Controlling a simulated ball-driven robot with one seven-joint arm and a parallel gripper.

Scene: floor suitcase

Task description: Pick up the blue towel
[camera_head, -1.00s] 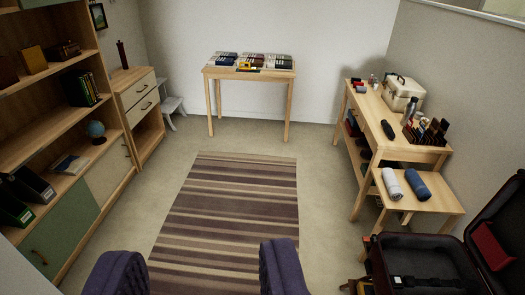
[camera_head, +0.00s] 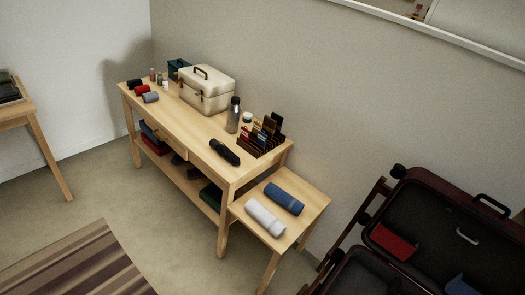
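The blue towel (camera_head: 284,198) is rolled up and lies on a small low wooden table (camera_head: 310,212) right of centre. A white rolled towel (camera_head: 265,217) lies beside it, on its left and nearer side. My gripper is not in view, so I cannot see its fingers. Nothing covers the blue towel.
A longer wooden table (camera_head: 190,130) adjoins the low table and carries a cream case (camera_head: 207,90), a grey bottle (camera_head: 233,115), a black object (camera_head: 224,152) and an organizer (camera_head: 263,137). An open suitcase (camera_head: 440,215) stands at the right.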

